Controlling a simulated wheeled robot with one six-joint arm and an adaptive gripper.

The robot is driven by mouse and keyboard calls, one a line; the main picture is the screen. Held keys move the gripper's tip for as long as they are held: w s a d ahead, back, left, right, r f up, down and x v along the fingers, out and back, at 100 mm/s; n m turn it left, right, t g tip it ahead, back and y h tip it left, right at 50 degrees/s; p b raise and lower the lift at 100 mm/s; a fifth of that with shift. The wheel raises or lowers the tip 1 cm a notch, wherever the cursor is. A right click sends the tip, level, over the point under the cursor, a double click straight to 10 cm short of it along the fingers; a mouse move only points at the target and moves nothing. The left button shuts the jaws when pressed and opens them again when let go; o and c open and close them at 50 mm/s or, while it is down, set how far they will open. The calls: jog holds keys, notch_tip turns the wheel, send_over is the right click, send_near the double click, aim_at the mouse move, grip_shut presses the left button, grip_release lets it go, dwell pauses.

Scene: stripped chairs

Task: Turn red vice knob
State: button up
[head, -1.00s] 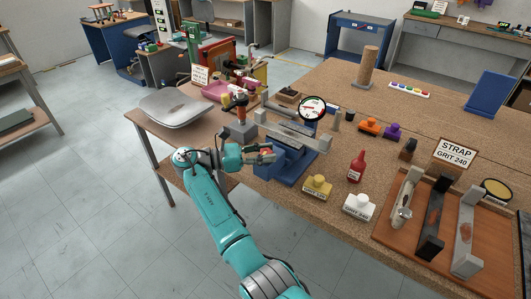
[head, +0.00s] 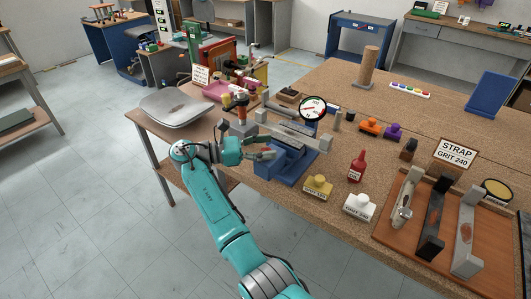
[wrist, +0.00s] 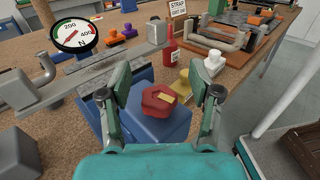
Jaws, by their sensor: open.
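The red vice knob (wrist: 158,104) is a faceted red piece with a tan mark on its right side. It sits at the front of the blue vice (wrist: 150,128), which also shows in the head view (head: 299,164). My gripper (wrist: 166,88) is open in the wrist view, one finger on each side of the knob, with no clear contact. A grey bar (wrist: 68,85) lies across the vice.
A round dial gauge (head: 312,107) stands behind the vice. A yellow block (head: 318,186), a white block (head: 358,205) and a red bottle (head: 357,166) stand to its right. A grey seat shell (head: 176,107) lies at the table's left end. Open floor is left of my arm.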

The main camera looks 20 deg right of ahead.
notch_tip(320, 180, up, 7)
jog(key=shift+r, duration=0.15)
dwell(0.4)
